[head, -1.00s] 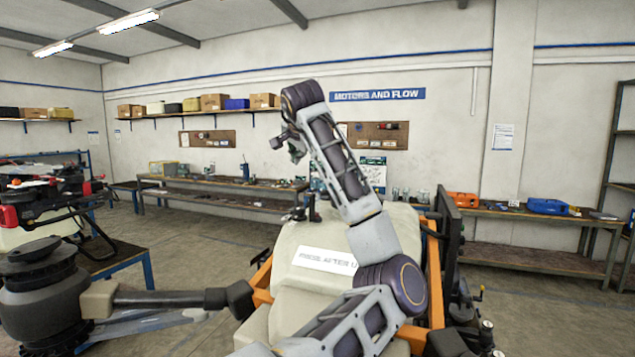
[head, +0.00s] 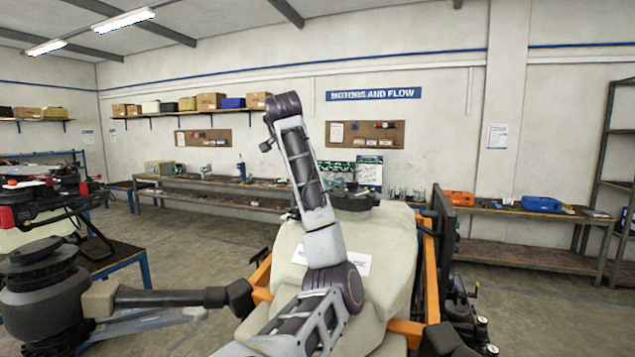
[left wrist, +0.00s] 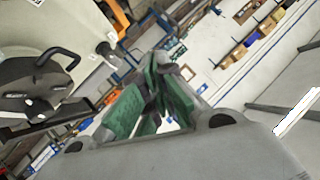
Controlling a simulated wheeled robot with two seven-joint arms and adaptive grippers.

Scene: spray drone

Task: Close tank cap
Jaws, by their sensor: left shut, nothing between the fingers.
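The tank (head: 390,235) is a large beige body in front of me in the head view. The black round cap (head: 354,201) lies about flat on top of it, partly hidden by my left arm. The cap also shows at the left of the left wrist view (left wrist: 32,88), with a curved black handle on it. I cannot tell whether it is fully seated. My left gripper (left wrist: 158,84) has green finger pads that meet, with nothing between them. It is apart from the cap. In the head view its fingers are hidden behind my raised arm. My right gripper is not in view.
An orange frame (head: 425,270) and a dark upright panel (head: 446,235) flank the tank. A drone arm with a motor (head: 42,285) stretches across the lower left. Workbenches (head: 215,198) line the back wall. The air above the tank's right side is clear.

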